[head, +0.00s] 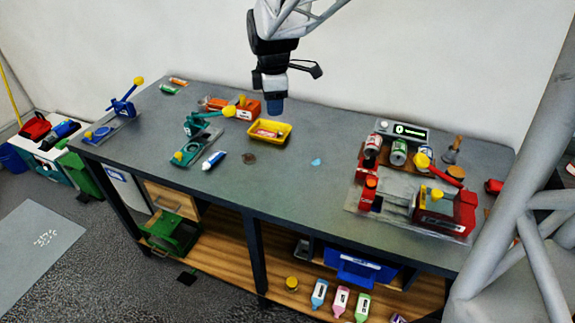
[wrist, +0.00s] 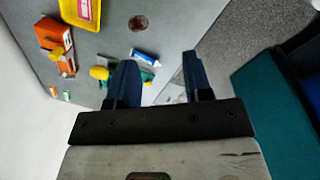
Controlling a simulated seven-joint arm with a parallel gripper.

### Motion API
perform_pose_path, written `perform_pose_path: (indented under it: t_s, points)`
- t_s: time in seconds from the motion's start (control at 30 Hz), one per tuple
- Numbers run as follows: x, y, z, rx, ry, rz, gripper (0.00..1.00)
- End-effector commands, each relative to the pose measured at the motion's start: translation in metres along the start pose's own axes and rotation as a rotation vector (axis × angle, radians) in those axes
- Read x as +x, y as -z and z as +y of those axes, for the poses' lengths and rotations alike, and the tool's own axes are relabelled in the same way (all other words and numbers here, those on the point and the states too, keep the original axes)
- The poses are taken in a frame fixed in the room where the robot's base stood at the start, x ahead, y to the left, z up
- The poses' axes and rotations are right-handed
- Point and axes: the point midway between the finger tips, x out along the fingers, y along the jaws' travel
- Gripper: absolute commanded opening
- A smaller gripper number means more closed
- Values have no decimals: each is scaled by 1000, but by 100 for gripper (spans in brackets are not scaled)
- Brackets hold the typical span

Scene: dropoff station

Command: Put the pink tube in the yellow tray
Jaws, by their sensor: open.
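The yellow tray (head: 286,139) sits on the grey table near its middle, and its edge shows at the top left of the wrist view (wrist: 66,11). A small pink and white item, which looks like the pink tube (head: 266,132), lies inside the tray; it also shows in the wrist view (wrist: 85,9). Its exact shape is too small to tell. My gripper (head: 275,106) hangs above the table, over the tray's far side in the head view. Its blue fingers stand apart in the wrist view (wrist: 160,78), with nothing between them.
A white and blue tube (head: 213,160) lies left of the tray, near a green lever device (head: 197,140). An orange device (head: 235,107) stands behind. A red station with cans (head: 445,210) fills the right. The table between tray and station is mostly clear.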

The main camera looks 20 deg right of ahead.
Motion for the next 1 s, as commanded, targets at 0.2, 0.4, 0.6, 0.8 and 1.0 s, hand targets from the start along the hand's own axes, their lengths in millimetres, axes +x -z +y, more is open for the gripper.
perform_pose_path:
  t_s: [0.2,0.4,0.6,0.8,1.0]
  points:
    - [-22,4,-58,266,-28,9,46]
    - [-35,6,-110,514,-50,25,46]
    - [-42,7,-162,761,-67,46,46]
    - [-43,5,-213,1009,-80,73,46]
    - [-39,2,-256,1226,-87,102,46]
